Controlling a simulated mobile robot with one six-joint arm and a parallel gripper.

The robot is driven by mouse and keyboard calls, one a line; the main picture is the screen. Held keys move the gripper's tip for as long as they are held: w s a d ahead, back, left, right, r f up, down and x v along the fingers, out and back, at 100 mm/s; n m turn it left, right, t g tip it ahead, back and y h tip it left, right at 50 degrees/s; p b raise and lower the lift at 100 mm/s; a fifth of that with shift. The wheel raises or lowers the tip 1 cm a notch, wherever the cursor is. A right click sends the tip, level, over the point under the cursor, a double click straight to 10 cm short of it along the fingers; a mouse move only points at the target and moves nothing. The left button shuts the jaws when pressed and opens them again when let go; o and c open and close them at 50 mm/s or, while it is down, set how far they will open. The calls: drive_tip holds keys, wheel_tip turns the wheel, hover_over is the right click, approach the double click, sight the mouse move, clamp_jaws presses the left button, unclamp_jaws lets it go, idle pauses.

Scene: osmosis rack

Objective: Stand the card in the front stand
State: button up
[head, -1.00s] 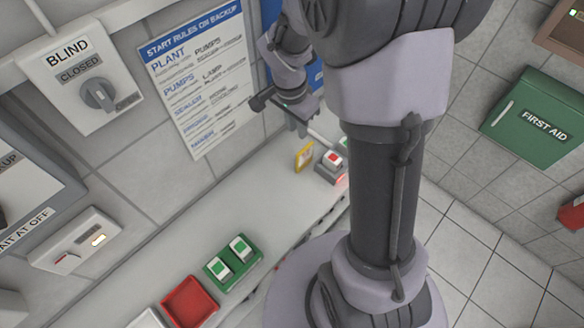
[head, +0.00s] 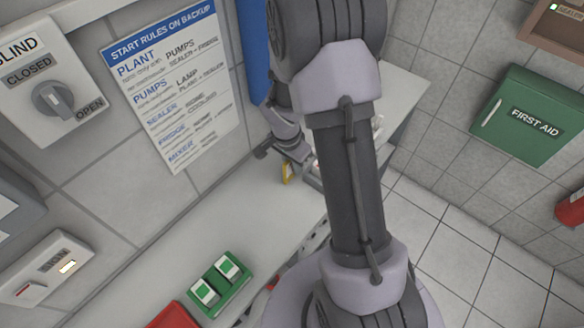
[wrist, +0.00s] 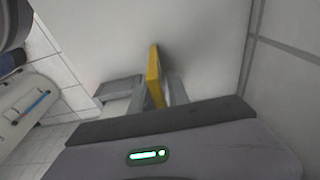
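The card is a thin yellow plate (wrist: 154,75), standing on edge over the pale worktop in the wrist view. In the head view its yellow edge (head: 287,172) shows just below my gripper (head: 281,152). In the wrist view my gripper (wrist: 157,92) has its grey fingers on either side of the card. They are close to its faces, but I cannot tell whether they press on it. The card's lower part is hidden between the fingers. I cannot pick out the front stand for sure.
The pale worktop (head: 235,215) runs along the tiled wall and is clear near the poster (head: 172,85). A green block with two switches (head: 220,284) and a red tray (head: 175,316) stand nearer. A blue panel (head: 253,50) rises behind my gripper.

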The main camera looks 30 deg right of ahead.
clamp_jaws()
